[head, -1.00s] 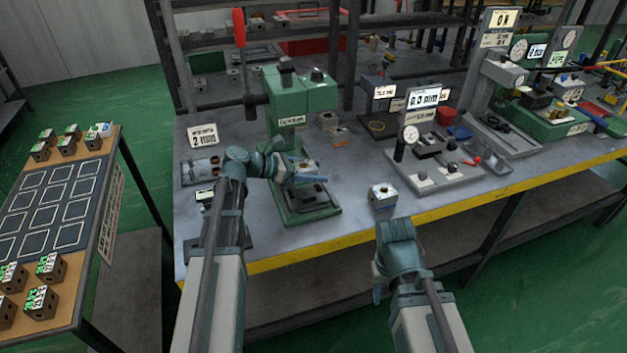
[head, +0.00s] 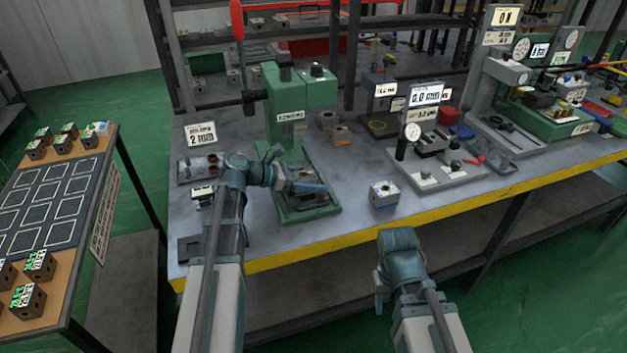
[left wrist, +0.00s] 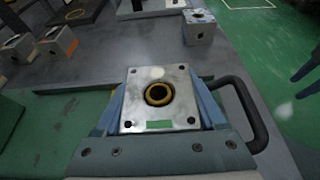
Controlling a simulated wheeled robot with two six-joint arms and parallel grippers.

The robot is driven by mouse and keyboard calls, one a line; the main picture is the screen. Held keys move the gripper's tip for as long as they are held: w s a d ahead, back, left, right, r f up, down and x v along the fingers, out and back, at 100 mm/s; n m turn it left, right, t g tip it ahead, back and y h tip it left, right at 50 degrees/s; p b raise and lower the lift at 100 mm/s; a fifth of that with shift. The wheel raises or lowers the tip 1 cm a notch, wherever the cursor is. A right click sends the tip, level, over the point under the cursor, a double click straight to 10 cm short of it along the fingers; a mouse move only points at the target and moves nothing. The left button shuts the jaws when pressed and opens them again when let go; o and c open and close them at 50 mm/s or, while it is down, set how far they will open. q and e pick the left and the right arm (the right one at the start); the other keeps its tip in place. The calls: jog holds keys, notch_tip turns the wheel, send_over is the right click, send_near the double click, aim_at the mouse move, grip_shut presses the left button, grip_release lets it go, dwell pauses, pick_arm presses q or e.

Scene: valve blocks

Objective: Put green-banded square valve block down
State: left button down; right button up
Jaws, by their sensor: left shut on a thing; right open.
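The green-banded square valve block (left wrist: 160,98) is a pale metal block with a round yellow-ringed bore, corner holes and a green mark on its near edge. My left gripper (head: 312,183) is shut on it, with a blue finger on each side in the left wrist view. In the head view this gripper is at the green press (head: 290,118), over its base, and mostly hides the block. I cannot tell whether the block touches the base. My right gripper (head: 398,245) is open in front of the bench's yellow edge; its fingertips are hard to make out.
Another square block (head: 384,195) stands on the bench right of the press, also in the left wrist view (left wrist: 199,28). A gauge stand (head: 425,160) is farther right. A side table (head: 62,225) at left has outlined squares and several blocks.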

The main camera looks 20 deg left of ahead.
aim_at(296, 175)
pick_arm(q)
jog(key=shift+f, duration=0.3)
grip_release()
jog(key=shift+r, duration=0.1)
jog(key=shift+r, duration=0.2)
jog(key=shift+s+a+r+p, duration=0.3)
jog(key=shift+a+r+p, duration=0.2)
jog(key=shift+r+p, duration=0.35)
jog(key=p+v, duration=0.3)
jog(key=v, duration=0.6)
jog(key=shift+s+a, duration=0.1)
jog(key=shift+a, duration=0.05)
jog(key=shift+s+a+r+p, duration=0.1)
jog(key=shift+s+a+p, duration=0.25)
jog(key=shift+a, duration=0.15)
